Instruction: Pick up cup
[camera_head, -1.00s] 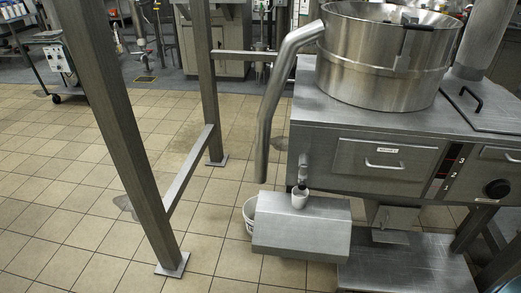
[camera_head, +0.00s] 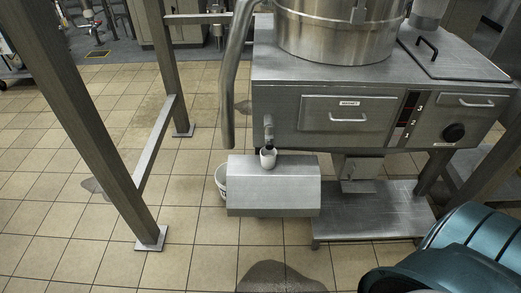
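A small white cup (camera_head: 268,159) stands upright on top of a metal box with sloped sides (camera_head: 273,190), right below a small spout or tap (camera_head: 268,128) at the left end of the mixer cabinet. A dark opening or content shows at the cup's top; I cannot tell which. Neither of my grippers is in view, so I cannot see whether they are open or shut.
The steel mixer kettle (camera_head: 340,28) sits on a cabinet with drawers. A white bucket (camera_head: 221,181) is partly hidden behind the metal box. A steel frame post (camera_head: 85,120) stands at left. Teal rounded containers (camera_head: 465,250) fill the lower right. Tiled floor is open in front, with a dark wet patch (camera_head: 280,277).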

